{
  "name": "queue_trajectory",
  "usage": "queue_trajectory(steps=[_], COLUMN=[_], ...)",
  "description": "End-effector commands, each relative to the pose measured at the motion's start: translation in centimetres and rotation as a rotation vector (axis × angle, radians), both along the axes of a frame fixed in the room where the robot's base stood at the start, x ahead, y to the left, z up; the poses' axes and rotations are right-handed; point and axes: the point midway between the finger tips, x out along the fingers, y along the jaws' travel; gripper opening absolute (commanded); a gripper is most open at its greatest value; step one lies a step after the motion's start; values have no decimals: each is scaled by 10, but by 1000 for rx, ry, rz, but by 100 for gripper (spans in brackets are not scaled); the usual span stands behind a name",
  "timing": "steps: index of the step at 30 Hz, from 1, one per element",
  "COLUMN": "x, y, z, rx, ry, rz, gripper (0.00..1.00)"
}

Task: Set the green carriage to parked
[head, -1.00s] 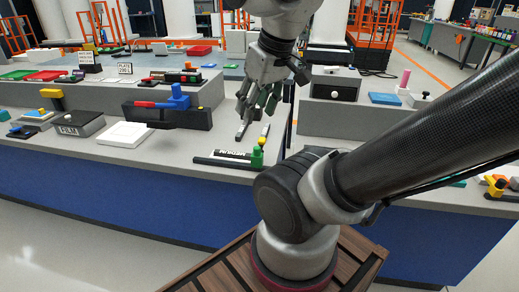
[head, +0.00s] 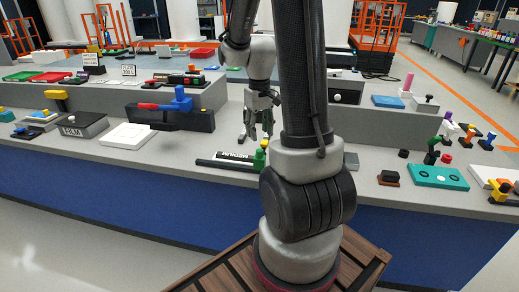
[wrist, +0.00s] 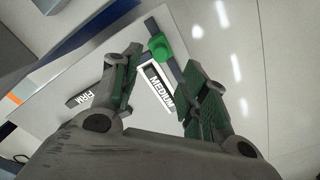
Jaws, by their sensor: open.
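The green carriage (head: 260,159) is a small green block at the right end of a dark rail (head: 228,165) on the grey bench, beside a white MEDIUM label (head: 234,156). In the wrist view the green carriage (wrist: 161,48) sits on its rail just beyond the fingertips, between them in the picture. My gripper (head: 259,134) is open and empty, pointing down above and behind the carriage in the head view. In the wrist view its fingers (wrist: 162,60) stand apart on either side of the MEDIUM label. I cannot tell the remaining gap to the carriage.
A FIRM label (wrist: 88,95) shows left in the wrist view. A black block with a blue handle (head: 180,101) stands left on the bench, with a white square pad (head: 127,136) nearby. A teal plate (head: 438,177) lies right. My arm covers the bench right of the carriage.

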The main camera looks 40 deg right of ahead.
Motion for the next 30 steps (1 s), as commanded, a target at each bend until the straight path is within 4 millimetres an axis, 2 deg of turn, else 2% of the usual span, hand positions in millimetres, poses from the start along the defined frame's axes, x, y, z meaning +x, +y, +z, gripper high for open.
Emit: queue_trajectory(steps=[12,15,25,26,30], x=[-2,-2,-1,-1,-1], y=[1,1,1,1,1], z=[-61,-71,-77,-77,-77], rx=[0,0,0,0,0], ry=[1,0,-2,-2,-2], rz=[16,16,16,16,16], gripper=[44,44,44,42,17])
